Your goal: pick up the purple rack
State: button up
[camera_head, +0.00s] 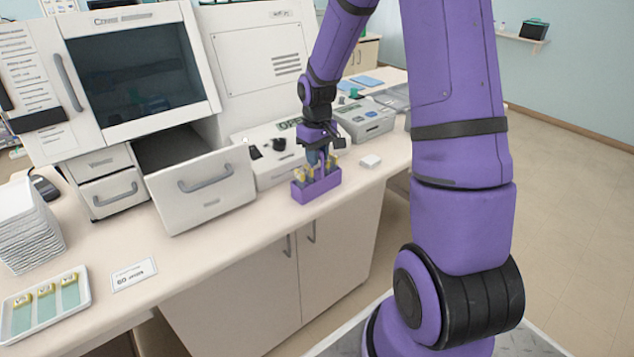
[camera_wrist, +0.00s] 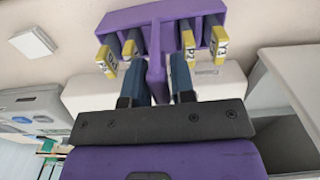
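The purple rack (camera_head: 316,187) stands on the counter in the head view, in front of the grey-white instrument. It holds several slides with yellow labels. In the wrist view the rack (camera_wrist: 157,15) is at the top, with slides on both sides of its central upright handle (camera_wrist: 156,75). My gripper (camera_head: 318,157) is right above the rack, pointing down. In the wrist view my gripper's two blue fingers (camera_wrist: 158,72) are on either side of the handle, with small gaps seeming to show between them and it.
An open drawer (camera_head: 203,187) juts out left of the rack. A small white block (camera_head: 371,161) lies to its right. A white tray of slides (camera_head: 45,304), a label card (camera_head: 133,274) and a white stack (camera_head: 25,228) are at the left. The counter in front of the rack is clear.

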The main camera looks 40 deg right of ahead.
jog(key=shift+f, duration=0.3)
jog(key=shift+c, duration=0.4)
grip_shut()
